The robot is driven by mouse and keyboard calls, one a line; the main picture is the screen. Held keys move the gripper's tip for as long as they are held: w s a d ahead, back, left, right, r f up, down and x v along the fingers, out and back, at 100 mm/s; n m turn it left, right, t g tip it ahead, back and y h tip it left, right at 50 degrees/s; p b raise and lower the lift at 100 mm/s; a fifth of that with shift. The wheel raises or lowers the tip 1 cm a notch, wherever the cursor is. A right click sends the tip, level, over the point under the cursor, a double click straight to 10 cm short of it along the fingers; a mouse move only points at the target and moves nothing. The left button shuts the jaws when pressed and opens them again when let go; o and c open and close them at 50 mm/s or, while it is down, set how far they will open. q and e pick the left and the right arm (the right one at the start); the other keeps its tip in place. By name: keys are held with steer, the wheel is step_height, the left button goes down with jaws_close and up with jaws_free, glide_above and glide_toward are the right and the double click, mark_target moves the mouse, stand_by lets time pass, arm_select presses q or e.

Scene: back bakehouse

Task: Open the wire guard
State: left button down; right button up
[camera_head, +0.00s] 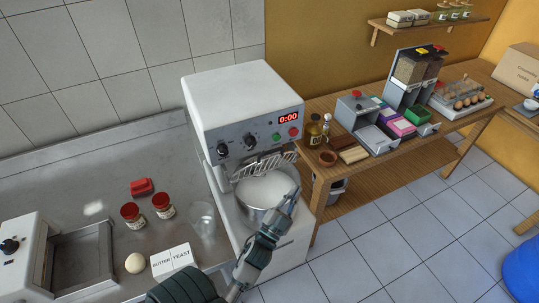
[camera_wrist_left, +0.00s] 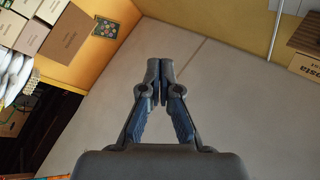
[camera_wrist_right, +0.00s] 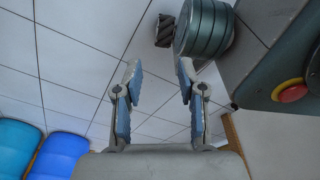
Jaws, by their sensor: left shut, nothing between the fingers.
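The white mixer (camera_head: 235,95) stands in the middle of the head view, with a red display reading 0:00. Its wire guard (camera_head: 262,165) is a band of thin metal bars under the mixer head, above the metal bowl (camera_head: 252,213). The bowl holds something white. My left gripper (camera_head: 293,192) is shut and empty, at the right side of the bowl near the guard's right end; I cannot tell if it touches. Its closed fingertips show in the left wrist view (camera_wrist_left: 160,70). My right gripper (camera_wrist_right: 157,72) is open and empty in its wrist view, outside the head view.
Red-lidded jars (camera_head: 163,205), a glass (camera_head: 204,218), a dough ball (camera_head: 135,263) and a butter/yeast card (camera_head: 172,260) sit on the steel counter left of the mixer. A wooden bench (camera_head: 400,145) with bins stands right.

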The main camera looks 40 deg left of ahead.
arm_select(q)
steer(key=s+a+f+m+g+y+p, duration=0.2)
steer(key=s+a+m+g+y, duration=0.2)
steer(key=s+a+m, duration=0.45)
steer(key=w+a+r+m+p, duration=0.1)
steer(key=w+a+p, duration=0.1)
steer(key=w, duration=0.4)
steer(key=w+a+r+p, duration=0.1)
steer(key=w+a+p, duration=0.1)
steer(key=w, duration=0.5)
steer(key=shift+a+m, duration=0.35)
steer(key=shift+a, duration=0.2)
arm_select(e)
steer(key=s+d+r, duration=0.1)
steer(key=s+r, duration=0.3)
steer(key=s, duration=0.2)
steer(key=shift+s+d, duration=0.2)
steer(key=shift+s, duration=0.15)
arm_select(q)
steer(key=shift+d+r, duration=0.1)
steer(key=shift+d, duration=0.05)
arm_select(e)
steer(key=shift+d+f, duration=0.1)
steer(key=shift+d, duration=0.05)
